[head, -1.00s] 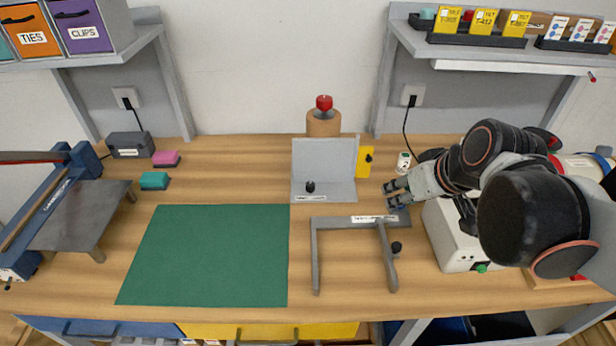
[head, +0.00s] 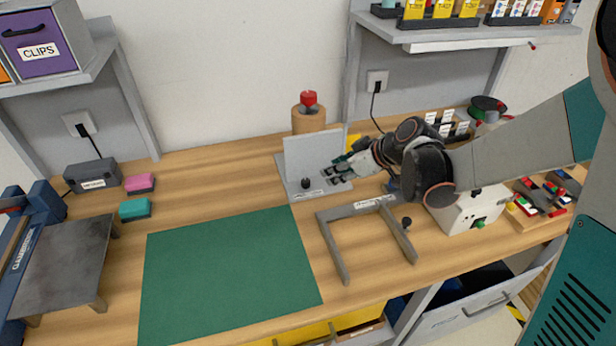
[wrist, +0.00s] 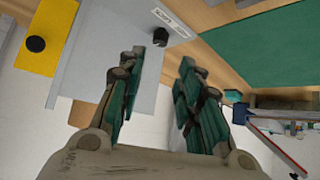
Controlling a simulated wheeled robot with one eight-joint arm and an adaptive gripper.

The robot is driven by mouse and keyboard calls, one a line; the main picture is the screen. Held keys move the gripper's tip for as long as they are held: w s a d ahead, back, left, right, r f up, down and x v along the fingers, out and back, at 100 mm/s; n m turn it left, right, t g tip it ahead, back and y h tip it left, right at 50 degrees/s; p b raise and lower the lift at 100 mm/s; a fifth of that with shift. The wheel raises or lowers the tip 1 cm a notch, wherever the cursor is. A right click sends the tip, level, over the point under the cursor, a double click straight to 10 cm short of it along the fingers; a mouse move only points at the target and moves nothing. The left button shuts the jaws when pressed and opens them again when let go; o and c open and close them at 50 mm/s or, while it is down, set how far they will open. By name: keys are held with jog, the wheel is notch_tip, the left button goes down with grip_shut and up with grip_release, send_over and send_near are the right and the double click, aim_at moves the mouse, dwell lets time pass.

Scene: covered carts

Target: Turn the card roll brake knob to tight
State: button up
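A brown card roll (head: 308,121) stands upright at the back of the bench near the wall. A red knob (head: 308,99) sits on its top; which setting it is at cannot be told. My gripper (head: 332,174) is in front of the upright grey plate, lower and to the right of the roll, and apart from the red knob. In the wrist view my gripper (wrist: 158,75) has its fingers spread with nothing between them. The roll and its red knob do not show in the wrist view.
The grey bracket (head: 312,160) with a black knob (head: 305,184) stands between my gripper and the roll. A yellow block (wrist: 45,38) is beside it. A grey frame (head: 330,245) stands in front; a white box (head: 465,210) is right. The green mat (head: 220,270) is clear.

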aim_at(307, 181)
jog(key=b+x, duration=0.4)
jog(key=x, duration=0.9)
jog(key=shift+c, duration=0.4)
grip_shut()
